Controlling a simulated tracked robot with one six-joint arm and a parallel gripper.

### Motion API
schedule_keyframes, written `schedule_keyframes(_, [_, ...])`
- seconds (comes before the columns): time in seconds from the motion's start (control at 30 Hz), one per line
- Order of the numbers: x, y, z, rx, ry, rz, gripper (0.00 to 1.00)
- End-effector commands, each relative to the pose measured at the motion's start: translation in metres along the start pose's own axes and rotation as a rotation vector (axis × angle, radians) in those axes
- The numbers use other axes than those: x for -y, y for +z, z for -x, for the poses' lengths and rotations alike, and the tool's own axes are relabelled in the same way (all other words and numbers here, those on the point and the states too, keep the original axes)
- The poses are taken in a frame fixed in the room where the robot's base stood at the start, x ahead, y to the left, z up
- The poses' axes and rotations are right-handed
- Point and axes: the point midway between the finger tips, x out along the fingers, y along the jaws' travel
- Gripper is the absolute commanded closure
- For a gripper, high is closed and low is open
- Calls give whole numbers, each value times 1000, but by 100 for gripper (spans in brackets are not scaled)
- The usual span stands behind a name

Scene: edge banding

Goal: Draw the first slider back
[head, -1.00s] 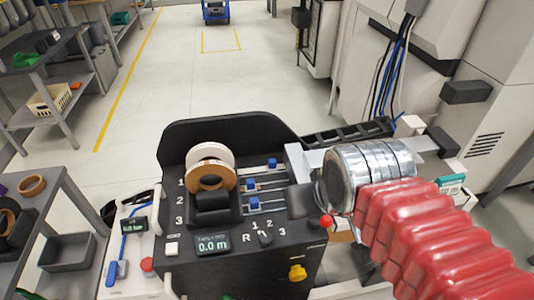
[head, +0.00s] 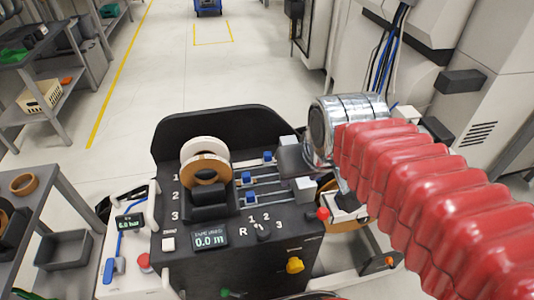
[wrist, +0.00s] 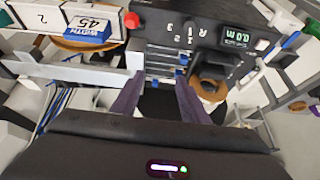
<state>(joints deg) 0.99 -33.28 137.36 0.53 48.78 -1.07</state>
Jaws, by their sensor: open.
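Three blue sliders sit on rails on the black edge-banding unit. The first slider (head: 267,157), in the back row, stands farther right than the second (head: 246,178) and third (head: 250,196). My gripper (head: 285,159) is at the right end of the back rail, close to the right of the first slider; contact cannot be told. In the wrist view my gripper (wrist: 158,84) shows two spread fingers with the rails and small blue knobs (wrist: 181,72) beyond and between them. No object is seen held.
Tape rolls (head: 205,160) stand left of the rails. A display (head: 210,237) reads 0.0 m beside a selector knob (head: 262,232). A red button (head: 322,214) and yellow knob (head: 295,265) are near. Pale blocks (head: 304,188) stand at the rails' right.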

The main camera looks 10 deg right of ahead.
Motion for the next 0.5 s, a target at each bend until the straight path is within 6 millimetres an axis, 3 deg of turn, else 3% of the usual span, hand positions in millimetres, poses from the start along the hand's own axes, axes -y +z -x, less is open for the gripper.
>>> schedule_keyframes(0.5, [1, -84, -60, 37, -1, 3, 59])
